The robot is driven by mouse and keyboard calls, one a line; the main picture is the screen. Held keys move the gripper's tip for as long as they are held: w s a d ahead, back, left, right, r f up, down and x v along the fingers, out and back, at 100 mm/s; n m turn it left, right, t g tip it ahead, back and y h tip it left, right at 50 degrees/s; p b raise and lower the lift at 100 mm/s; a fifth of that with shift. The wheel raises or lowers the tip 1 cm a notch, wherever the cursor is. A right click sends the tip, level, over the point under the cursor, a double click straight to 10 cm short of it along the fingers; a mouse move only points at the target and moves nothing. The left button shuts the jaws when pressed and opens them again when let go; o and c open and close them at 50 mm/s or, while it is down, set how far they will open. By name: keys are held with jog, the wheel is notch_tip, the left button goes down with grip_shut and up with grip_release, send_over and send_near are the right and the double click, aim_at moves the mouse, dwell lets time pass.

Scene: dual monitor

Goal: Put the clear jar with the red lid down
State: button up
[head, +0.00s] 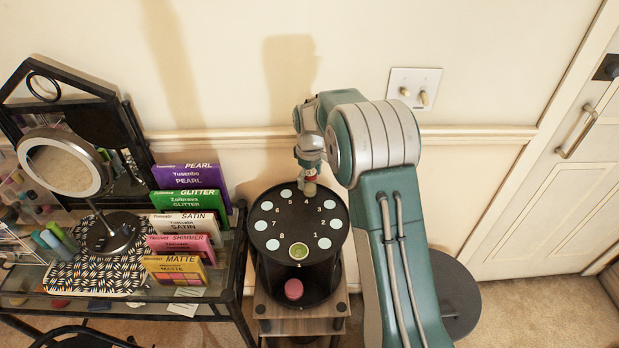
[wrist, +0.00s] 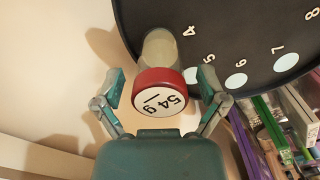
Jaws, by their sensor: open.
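The clear jar (wrist: 160,48) with the red lid (wrist: 163,75) has tan contents and a white label on the lid. It appears to stand upright on the black round stand, at the spot by the number 4. In the head view the jar (head: 310,188) is at the stand's back rim, and it hides the pale dot there. My gripper (wrist: 161,80) is open, with one finger on each side of the lid and a gap showing at the left. In the head view my gripper (head: 310,162) is right above the jar.
The black round stand (head: 281,206) has numbered pale dots. A green-topped jar (head: 298,251) sits at its front, and a pink item (head: 294,289) is on the shelf below. Colour boxes (head: 190,175) and a round mirror (head: 66,168) are at left. The wall is close behind.

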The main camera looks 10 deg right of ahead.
notch_tip(320, 180, up, 12)
jog(key=shift+r, duration=0.15)
jog(key=s+r+m+t, duration=0.35)
jog(key=s+r, duration=0.75)
jog(key=s, duration=0.5)
jog(key=s+f+m+t, duration=0.2)
jog(key=s+m, duration=0.2)
jog(key=s, duration=1.5)
jog(key=shift+f, duration=0.4)
jog(key=shift+m, duration=0.25)
jog(key=shift+c, duration=0.3)
